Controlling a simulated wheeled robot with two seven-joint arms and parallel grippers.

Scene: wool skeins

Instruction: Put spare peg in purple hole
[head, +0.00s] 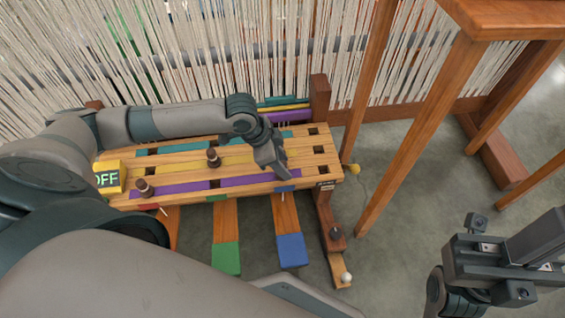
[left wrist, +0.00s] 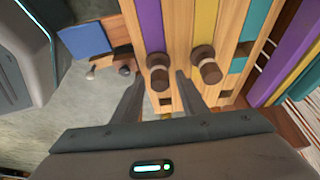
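The wooden board has purple (head: 255,182), yellow (head: 240,161) and teal stripes, with square holes between segments and at its right end. One peg (head: 145,188) stands at the purple row's left; another peg (head: 213,158) stands in the yellow row. A dark peg-like piece (head: 335,233) sits on a small brown block right of the board. My left gripper (head: 279,172) is over the board's right half. In the left wrist view its fingers (left wrist: 160,74) are apart; a peg (left wrist: 158,62) shows between them with slight gaps. My right gripper (head: 487,258) is at lower right, its fingers unclear.
A yellow OFF block (head: 109,177) stands at the board's left end. Green (head: 226,258) and blue (head: 292,250) pedals extend in front. Hanging threads are behind, and a wooden frame leg (head: 420,135) rises at right. A white knob (head: 346,277) is low at the front.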

